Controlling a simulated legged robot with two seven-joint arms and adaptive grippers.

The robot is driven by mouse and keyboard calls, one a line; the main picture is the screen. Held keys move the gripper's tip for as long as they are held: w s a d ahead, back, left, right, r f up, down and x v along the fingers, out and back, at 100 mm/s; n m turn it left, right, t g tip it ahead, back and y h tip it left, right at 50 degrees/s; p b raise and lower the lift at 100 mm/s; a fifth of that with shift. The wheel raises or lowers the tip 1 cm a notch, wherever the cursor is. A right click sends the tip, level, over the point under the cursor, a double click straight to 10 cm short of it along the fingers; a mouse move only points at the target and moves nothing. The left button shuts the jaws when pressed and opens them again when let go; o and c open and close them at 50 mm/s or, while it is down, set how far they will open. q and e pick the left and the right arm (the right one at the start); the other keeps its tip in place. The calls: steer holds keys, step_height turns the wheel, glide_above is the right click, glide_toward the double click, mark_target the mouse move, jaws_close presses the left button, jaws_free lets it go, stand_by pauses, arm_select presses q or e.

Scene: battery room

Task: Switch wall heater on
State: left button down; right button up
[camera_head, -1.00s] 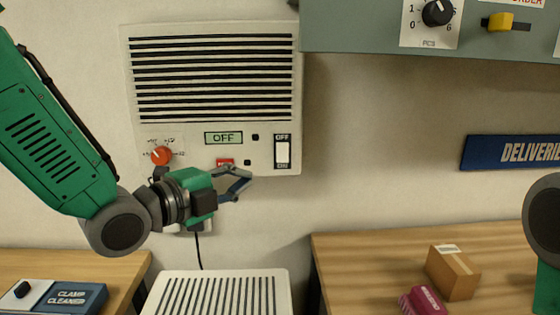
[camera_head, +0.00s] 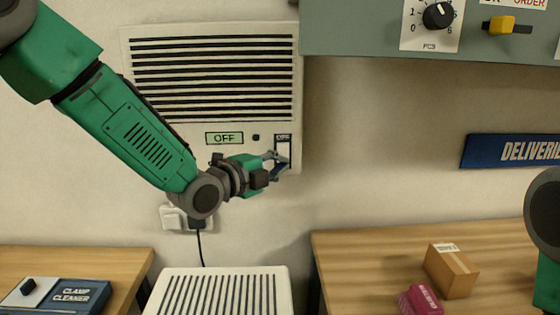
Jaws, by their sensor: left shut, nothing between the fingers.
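The white wall heater (camera_head: 212,35) hangs on the wall, with dark horizontal slats. Its small green display (camera_head: 224,138) reads OFF. The rocker switch (camera_head: 283,140) is at the heater's lower right; only its upper part shows, the rest is hidden behind my left gripper. My left gripper (camera_head: 283,163) is shut and empty, its fingertips in front of the switch; I cannot tell whether they touch it. My left arm covers the orange knob and the red button. My right gripper is not in view; only a part of my right arm shows at the right edge.
A grey-green cabinet (camera_head: 370,35) with a knob and a yellow slider is at the upper right. A wooden bench (camera_head: 350,255) holds a cardboard box (camera_head: 452,271) and a pink box (camera_head: 419,299). A white slatted unit (camera_head: 220,275) stands below the heater.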

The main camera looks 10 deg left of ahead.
arm_select(q)
steer(key=shift+w+a, duration=0.25)
steer(key=shift+w, duration=0.1)
steer(key=shift+f, duration=0.1)
steer(key=shift+w+b, duration=0.15)
steer(key=shift+b, duration=0.3)
